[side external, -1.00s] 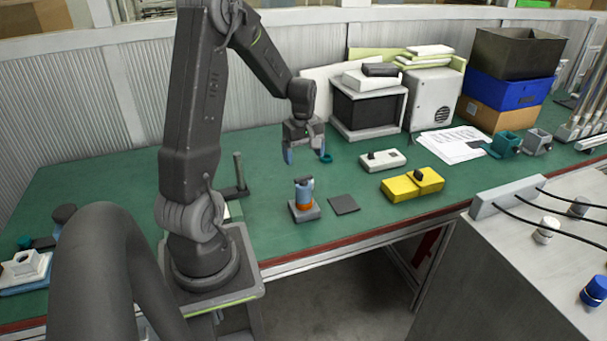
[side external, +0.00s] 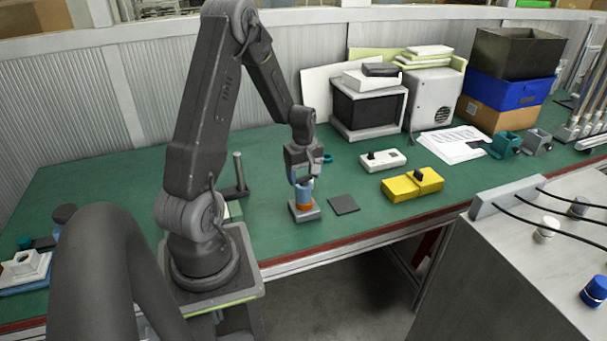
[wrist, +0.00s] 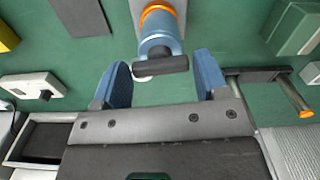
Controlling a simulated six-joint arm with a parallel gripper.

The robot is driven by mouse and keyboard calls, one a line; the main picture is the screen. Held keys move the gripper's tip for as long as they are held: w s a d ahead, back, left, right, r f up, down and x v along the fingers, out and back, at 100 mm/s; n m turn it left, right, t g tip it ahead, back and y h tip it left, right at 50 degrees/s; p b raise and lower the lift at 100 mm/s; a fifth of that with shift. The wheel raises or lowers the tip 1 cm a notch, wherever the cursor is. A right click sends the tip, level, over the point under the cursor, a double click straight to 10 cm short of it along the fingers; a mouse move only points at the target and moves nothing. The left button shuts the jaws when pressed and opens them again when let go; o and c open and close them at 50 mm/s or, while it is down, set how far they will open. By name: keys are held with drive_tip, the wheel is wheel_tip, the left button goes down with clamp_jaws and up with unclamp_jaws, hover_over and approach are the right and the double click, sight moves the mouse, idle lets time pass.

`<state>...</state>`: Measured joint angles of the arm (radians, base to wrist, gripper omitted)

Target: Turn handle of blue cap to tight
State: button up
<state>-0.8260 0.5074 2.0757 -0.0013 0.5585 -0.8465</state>
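The blue cap (wrist: 157,42) has a dark bar handle (wrist: 160,65) across its end and an orange ring (wrist: 157,10) at its base. In the side view the blue cap (side external: 304,194) stands upright on a grey block (side external: 306,215) on the green table. My gripper (side external: 304,182) points down just above the cap. In the wrist view my gripper (wrist: 162,66) is open, with a blue-padded finger on each side of the handle and a gap on both sides. I cannot tell whether the fingertips are level with the handle.
A dark square pad (side external: 344,204) lies right of the block. A white switch box (side external: 383,160) and a yellow box (side external: 412,185) stand farther right. An upright post (side external: 239,170) is on the left. Table around the block is mostly clear.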

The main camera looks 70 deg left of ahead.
sight(304, 177)
drive_tip(key=c, duration=0.6)
drive_tip(key=shift+o, duration=0.2)
drive_tip(key=shift+m, duration=0.7)
drive_tip(key=o, duration=0.9)
drive_tip(key=shift+o, duration=0.2)
wheel_tip(304, 177, up, 14)
drive_tip(key=shift+f, duration=0.1)
